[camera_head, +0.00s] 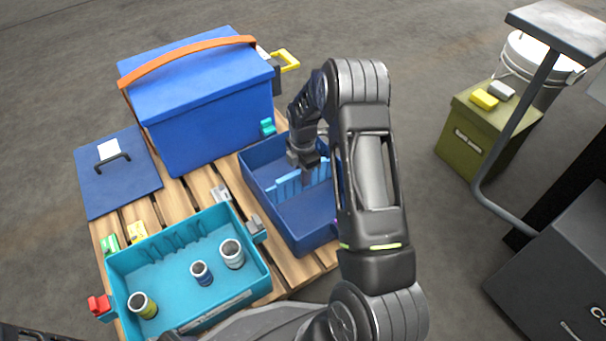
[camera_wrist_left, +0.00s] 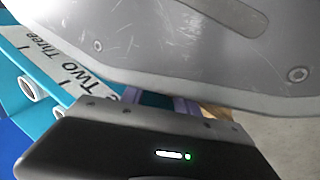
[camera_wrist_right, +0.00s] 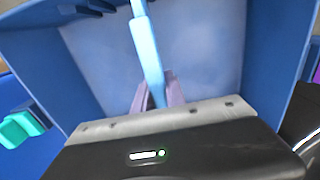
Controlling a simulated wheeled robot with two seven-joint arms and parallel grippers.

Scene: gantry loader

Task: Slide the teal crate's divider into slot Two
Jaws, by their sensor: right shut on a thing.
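The teal crate (camera_head: 262,277) stands at the front left of the pallet, with ribbed slots in its back wall. Its white label strip (camera_head: 217,312) reads "Two" and "Three" in the left wrist view (camera_wrist_left: 75,68). A light-blue divider (camera_head: 289,188) stands upright inside the separate dark blue crate (camera_head: 262,205). My right gripper (camera_head: 308,170) reaches into that crate and is shut on the divider, which shows between its fingers in the right wrist view (camera_wrist_right: 151,60). My left gripper (camera_wrist_left: 158,102) shows only its fingertips, apart and empty, near the teal crate's label.
Three small cups, one of them (camera_head: 232,253), stand in the teal crate. A large blue box (camera_head: 205,105) and a blue lid (camera_head: 115,175) lie behind. An olive box (camera_head: 480,130) stands right.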

